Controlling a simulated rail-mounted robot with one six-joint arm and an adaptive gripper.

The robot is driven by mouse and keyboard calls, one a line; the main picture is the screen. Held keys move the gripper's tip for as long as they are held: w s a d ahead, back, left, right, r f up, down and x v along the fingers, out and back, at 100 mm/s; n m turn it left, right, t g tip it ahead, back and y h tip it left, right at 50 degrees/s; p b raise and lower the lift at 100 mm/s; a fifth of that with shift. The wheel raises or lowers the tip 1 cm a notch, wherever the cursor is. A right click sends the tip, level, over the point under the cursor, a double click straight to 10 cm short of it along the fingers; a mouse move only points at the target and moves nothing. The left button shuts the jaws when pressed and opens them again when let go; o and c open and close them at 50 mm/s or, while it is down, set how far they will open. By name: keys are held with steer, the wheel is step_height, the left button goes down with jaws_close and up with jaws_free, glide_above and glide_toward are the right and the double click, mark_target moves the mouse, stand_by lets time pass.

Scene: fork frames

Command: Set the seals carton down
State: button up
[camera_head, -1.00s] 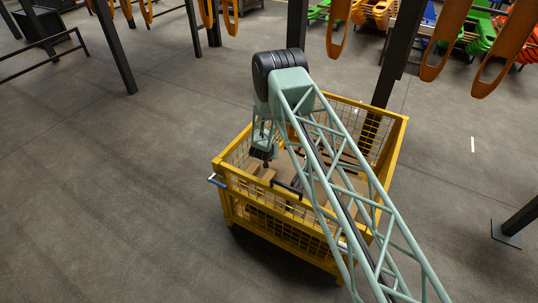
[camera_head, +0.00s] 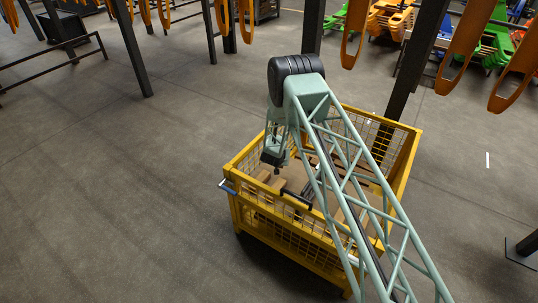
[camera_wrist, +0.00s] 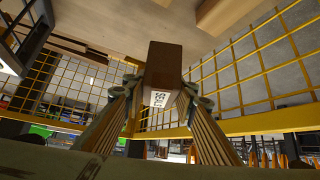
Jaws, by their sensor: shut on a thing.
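The seals carton (camera_wrist: 165,62) is a brown block with a white label, partly readable, on its near end. My gripper (camera_wrist: 162,92) is shut on it, with one finger on each side. In the head view my gripper (camera_head: 274,157) hangs inside the yellow mesh cage (camera_head: 292,245), near its left side. The carton cannot be picked out clearly there. In the wrist view the cage floor (camera_wrist: 130,32) lies beyond the carton. I cannot tell whether the carton touches it.
Other brown blocks (camera_wrist: 235,10) lie in the cage. Yellow mesh walls (camera_wrist: 265,70) and a rail stand close around my gripper. Dark posts (camera_head: 405,85) and hanging orange hooks (camera_head: 470,45) are beyond the cage. Open grey floor (camera_head: 120,200) lies to the left.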

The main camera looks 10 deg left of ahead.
steer(key=s+d+r, duration=0.2)
steer(key=d+r, duration=0.3)
steer(key=r, duration=0.4)
steer(key=s+d+r+m+h, duration=0.1)
steer(key=s+d+r, duration=0.1)
steer(key=d+r, duration=0.5)
steer(key=s+d+r, duration=0.1)
steer(key=d+r, duration=0.2)
steer(key=r, duration=0.9)
steer(key=s+d+r+m, duration=0.1)
steer(key=s+d+r, duration=0.6)
steer(key=s+r, duration=0.2)
steer(key=s+d+r+h, duration=0.1)
steer(key=s+d+r, duration=0.6)
steer(key=s+r, duration=0.3)
steer(key=shift+d+r+m, duration=0.3)
steer(key=shift+r+m, duration=0.1)
steer(key=shift+r, duration=0.45)
steer(key=shift+s+d, duration=0.1)
